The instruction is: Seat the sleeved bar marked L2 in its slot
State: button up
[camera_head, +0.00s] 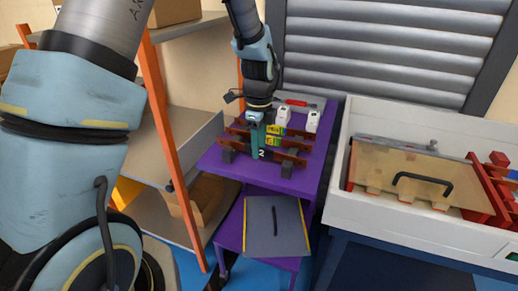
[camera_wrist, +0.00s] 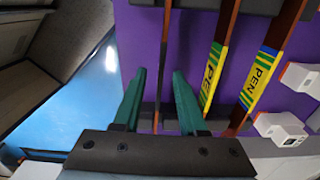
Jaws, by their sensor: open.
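A reddish-brown bar (camera_head: 284,158) lies at the front of the purple table top in the head view. A white "2" shows on it beside my fingers, and any letter before it is hidden. My gripper (camera_head: 256,157) points down over this bar, its green fingers apart. In the wrist view, my gripper (camera_wrist: 158,72) is open with a thin brown bar (camera_wrist: 164,50) running between its fingers. I cannot tell whether the fingers touch it. Two other bars with yellow-green PEN labels (camera_wrist: 214,75) (camera_wrist: 262,75) lie to the right. The black supports (camera_head: 228,155) carry the bars.
Two white blocks (camera_head: 283,116) (camera_head: 313,121) and a red-handled tool (camera_head: 296,102) sit behind the bars. A grey panel (camera_head: 262,228) is in front, lower. An orange-posted shelf (camera_head: 165,120) stands close on the left, and a white bench (camera_head: 400,225) on the right.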

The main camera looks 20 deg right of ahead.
jog(key=shift+f, duration=0.25)
grip_shut()
dwell(1.3)
